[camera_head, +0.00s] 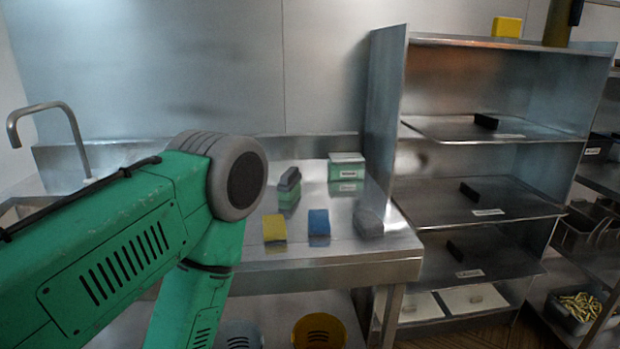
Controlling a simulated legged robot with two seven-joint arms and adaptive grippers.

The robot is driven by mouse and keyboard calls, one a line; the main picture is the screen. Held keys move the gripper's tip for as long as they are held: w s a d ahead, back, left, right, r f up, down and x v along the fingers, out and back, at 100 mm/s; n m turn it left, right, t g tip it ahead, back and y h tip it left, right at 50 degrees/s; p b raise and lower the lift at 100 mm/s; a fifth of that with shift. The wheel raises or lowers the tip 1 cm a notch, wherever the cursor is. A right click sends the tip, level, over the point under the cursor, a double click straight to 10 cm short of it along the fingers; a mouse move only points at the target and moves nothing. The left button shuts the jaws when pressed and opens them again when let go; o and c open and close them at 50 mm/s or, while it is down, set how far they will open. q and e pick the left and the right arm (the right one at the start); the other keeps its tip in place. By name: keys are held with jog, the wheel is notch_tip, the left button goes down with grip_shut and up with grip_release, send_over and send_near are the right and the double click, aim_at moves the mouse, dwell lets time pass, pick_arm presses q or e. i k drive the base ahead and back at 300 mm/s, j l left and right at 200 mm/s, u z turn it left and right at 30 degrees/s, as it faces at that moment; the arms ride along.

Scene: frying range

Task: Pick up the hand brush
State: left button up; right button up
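I cannot tell for certain which thing is the hand brush. A dark grey block with a green lower part (289,187) stands on the steel counter (350,255), just right of my arm's joint. A rough grey block (368,222) lies near the counter's right edge. Dark blocks lie on the shelves: the upper one (486,121), the middle one (469,192) and the lower one (454,249). My green left arm crosses the left half of the view, its elbow in front of the counter. Neither of my grippers is in view.
A yellow sponge (275,229), a blue sponge (319,223) and a green-white box (346,167) are on the counter. A tap (42,108) is at the left. A steel panel (384,95) divides counter from shelves. A yellow bucket (319,332) stands below.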

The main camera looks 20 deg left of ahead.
aim_at(289, 182)
jog(key=i+l+u, duration=0.1)
jog(key=u, duration=0.4)
jog(key=i+l+u, duration=0.15)
jog(key=u, duration=0.3)
